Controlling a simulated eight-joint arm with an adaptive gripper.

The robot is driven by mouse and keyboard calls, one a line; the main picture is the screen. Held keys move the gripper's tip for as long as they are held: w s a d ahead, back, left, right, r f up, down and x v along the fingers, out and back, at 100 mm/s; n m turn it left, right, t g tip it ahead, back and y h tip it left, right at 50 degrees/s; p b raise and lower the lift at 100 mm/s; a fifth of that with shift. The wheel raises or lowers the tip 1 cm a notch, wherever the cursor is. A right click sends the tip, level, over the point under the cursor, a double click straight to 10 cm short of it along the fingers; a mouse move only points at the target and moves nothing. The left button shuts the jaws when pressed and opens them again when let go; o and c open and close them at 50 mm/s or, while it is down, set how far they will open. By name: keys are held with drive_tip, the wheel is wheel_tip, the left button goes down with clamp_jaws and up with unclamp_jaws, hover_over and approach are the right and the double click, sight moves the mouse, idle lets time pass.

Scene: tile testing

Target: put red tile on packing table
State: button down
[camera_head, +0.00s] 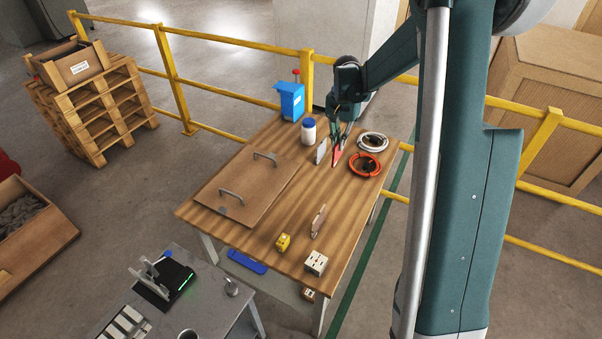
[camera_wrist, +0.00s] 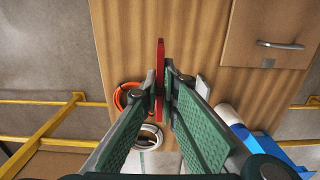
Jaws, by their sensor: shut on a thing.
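A red tile (camera_head: 336,158) is pinched upright and edge-on in my gripper (camera_head: 341,135), over the far part of the wooden table (camera_head: 262,226). In the wrist view the red tile (camera_wrist: 160,60) stands between the two closed fingertips (camera_wrist: 161,90) and extends beyond them. I cannot tell whether its lower edge touches the wood. A pale tile (camera_head: 321,151) stands upright just left of it. A brownish-pink tile (camera_head: 318,220) stands upright nearer the front right edge. The frames do not label which table is the packing table.
Orange (camera_head: 365,165) and white (camera_head: 373,142) cable coils lie right of my gripper. A white bottle (camera_head: 308,131) and blue container (camera_head: 290,101) stand left. A handled board (camera_head: 246,182), yellow block (camera_head: 283,242) and white socket cube (camera_head: 316,263) occupy the table. A grey table (camera_head: 215,300) stands front left.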

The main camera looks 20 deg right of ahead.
sight(337, 151)
wheel_tip(337, 151, down, 4)
drive_tip(key=shift+w+a, duration=0.1)
drive_tip(key=shift+w, duration=0.05)
drive_tip(key=shift+f, duration=0.1)
wheel_tip(337, 151, down, 6)
drive_tip(key=b, duration=0.1)
drive_tip(key=shift+f, duration=0.15)
idle(0.6)
drive_tip(key=shift+f+b, duration=0.45)
drive_tip(key=shift+f, duration=1.4)
drive_tip(key=shift+f, duration=0.2)
drive_tip(key=c, duration=2.6)
unclamp_jaws()
